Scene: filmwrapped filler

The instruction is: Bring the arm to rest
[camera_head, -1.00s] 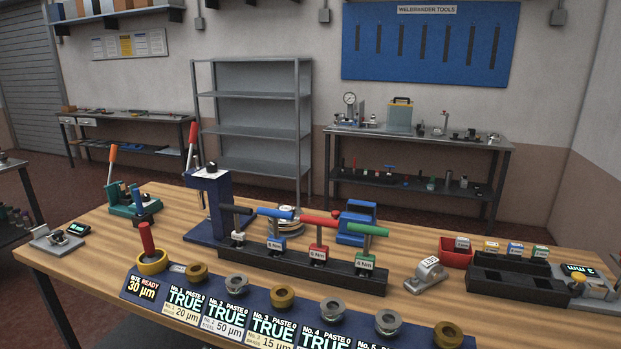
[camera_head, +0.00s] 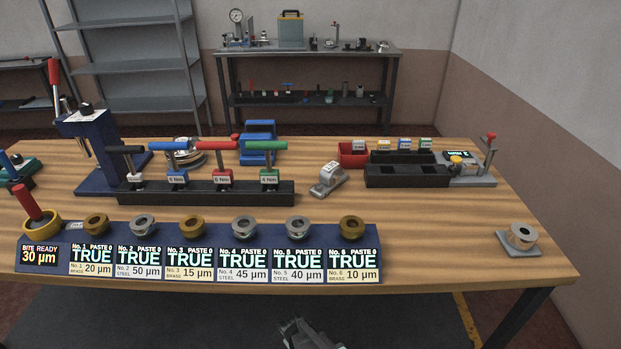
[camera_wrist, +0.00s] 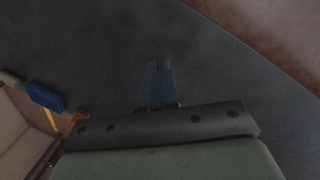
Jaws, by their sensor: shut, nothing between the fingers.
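My gripper (camera_head: 293,327) shows at the bottom of the head view, in front of the table's near edge and lower than the tabletop, over the dark floor mat. It is empty and apart from everything on the table. In the wrist view my gripper's fingers (camera_wrist: 157,84) are together with nothing between them, above a dark grey surface. Most of my arm is out of the head view.
The wooden table (camera_head: 440,245) carries a blue display rack (camera_head: 200,235) with several metal rings, a black rack of coloured-handled drivers (camera_head: 240,192), a blue press (camera_head: 95,150) and a ring on a plate (camera_head: 521,236). The table's front right is mostly bare.

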